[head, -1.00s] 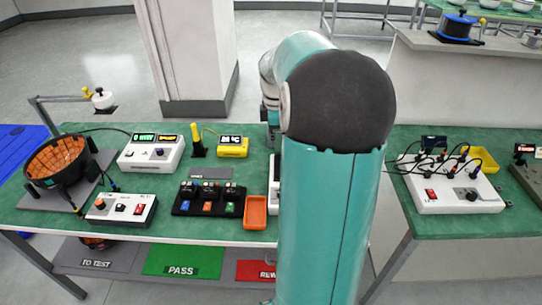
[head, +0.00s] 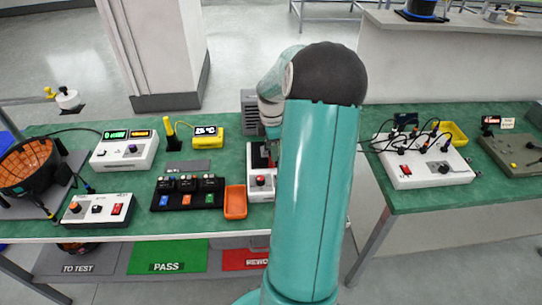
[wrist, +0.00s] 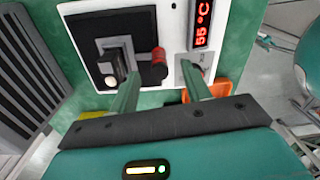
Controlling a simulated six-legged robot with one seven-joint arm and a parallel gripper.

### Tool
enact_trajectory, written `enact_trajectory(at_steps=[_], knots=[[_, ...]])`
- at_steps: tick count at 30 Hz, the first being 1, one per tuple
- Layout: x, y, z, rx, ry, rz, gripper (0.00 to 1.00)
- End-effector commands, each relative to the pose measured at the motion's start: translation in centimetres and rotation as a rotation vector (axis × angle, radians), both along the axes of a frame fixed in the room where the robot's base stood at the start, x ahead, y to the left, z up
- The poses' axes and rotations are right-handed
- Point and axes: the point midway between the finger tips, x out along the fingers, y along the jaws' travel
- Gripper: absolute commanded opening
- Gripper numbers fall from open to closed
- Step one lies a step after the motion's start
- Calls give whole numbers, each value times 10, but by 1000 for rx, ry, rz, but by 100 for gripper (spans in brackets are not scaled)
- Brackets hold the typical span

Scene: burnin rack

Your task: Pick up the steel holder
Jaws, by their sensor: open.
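In the wrist view my gripper (wrist: 160,70) is open, its two teal fingers reaching over a white instrument (wrist: 178,15) with a red 55 °C display. Near the left finger a black and grey upright piece (wrist: 116,65) with a pale round end stands on the instrument's black panel. A red-capped dark cylinder (wrist: 158,64) shows between the fingers. I cannot tell for sure which piece is the steel holder. In the head view the white instrument (head: 260,185) is partly hidden behind my arm, and my gripper cannot be made out there.
An orange tray (head: 235,202) and a black rack (head: 187,193) with several small units stand left of the instrument. A grey vented box (head: 250,100) is behind it. A gap separates this bench from the right bench (head: 440,190).

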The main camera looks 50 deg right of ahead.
Motion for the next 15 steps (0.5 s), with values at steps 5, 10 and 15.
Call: enact_trajectory(at_steps=[5, 10, 15], knots=[[0, -1, -30, 5, 3, -1, 48], [0, -1, -43, 1, 0, -1, 48], [0, -1, -42, 1, -1, -1, 48]])
